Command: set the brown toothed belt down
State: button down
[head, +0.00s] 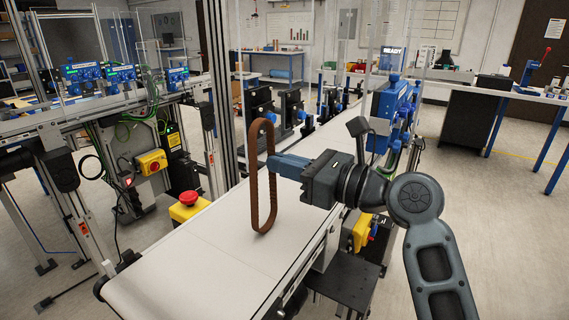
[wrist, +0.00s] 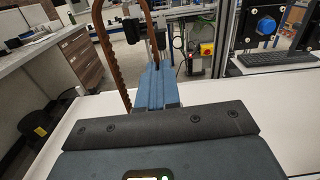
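The brown toothed belt (head: 254,185) is an upright, narrow closed loop over the white conveyor in the head view. My gripper (head: 273,165) reaches in from the right, its blue fingers closed on the near side of the loop about halfway up. The loop's bottom end is close above the white conveyor surface or touching it; I cannot tell which. The exact grip point is partly hidden by the fingers.
The white conveyor (head: 190,265) has a clear surface around the loop. A red emergency button on a yellow box (head: 188,205) stands at its left edge. Clear upright panels and metal posts (head: 215,90) rise behind. Blue units (head: 395,110) line the right side.

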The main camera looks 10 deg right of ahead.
jog(key=shift+f, duration=0.15)
jog(key=c, duration=1.4)
grip_release()
jog(key=shift+o, duration=0.2)
jog(key=b+v, duration=0.1)
jog(key=v, duration=1.1)
jog(key=s+d+f+n+t+h, duration=0.25)
jog(key=s+f+h, duration=0.25)
jog(key=s+f, duration=0.45)
jog(key=s+d+f+n+t+h, duration=0.1)
jog(key=s+d+f+n+h, duration=0.15)
jog(key=s+f+h, duration=0.65)
jog(key=s+d+n, duration=0.2)
jog(key=s+n, duration=1.7)
jog(key=s, duration=0.2)
jog(key=shift+r, duration=0.4)
